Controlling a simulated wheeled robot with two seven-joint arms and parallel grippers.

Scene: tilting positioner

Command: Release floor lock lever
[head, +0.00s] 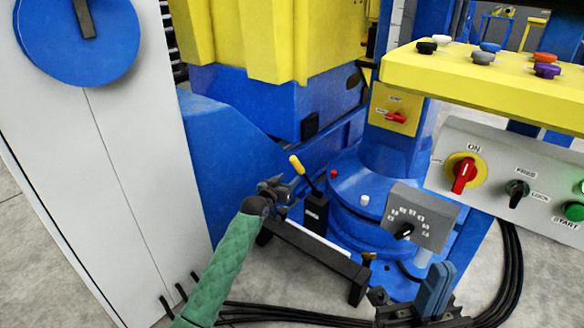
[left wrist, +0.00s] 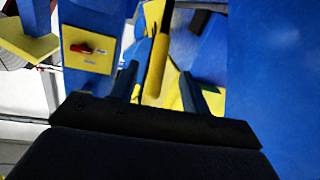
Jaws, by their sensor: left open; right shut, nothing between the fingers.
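The lever (head: 296,164) has a yellow handle on a dark rod that rises, tilted to the left, from a black box (head: 316,212) beside the blue round base. My left gripper (head: 285,188) is open just below and left of the handle in the head view. In the left wrist view, a yellow bar that looks like the lever handle (left wrist: 157,65) stands between my left gripper's fingers (left wrist: 158,92); contact cannot be told. My right gripper (head: 428,300) is shut and empty at the bottom of the head view, away from the lever.
A grey dial box (head: 420,215) stands right of the lever. A control panel (head: 490,165) with knobs and a yellow button box (head: 480,85) are at the right. A white cabinet (head: 110,170) is at the left. Black cables (head: 270,312) lie on the floor.

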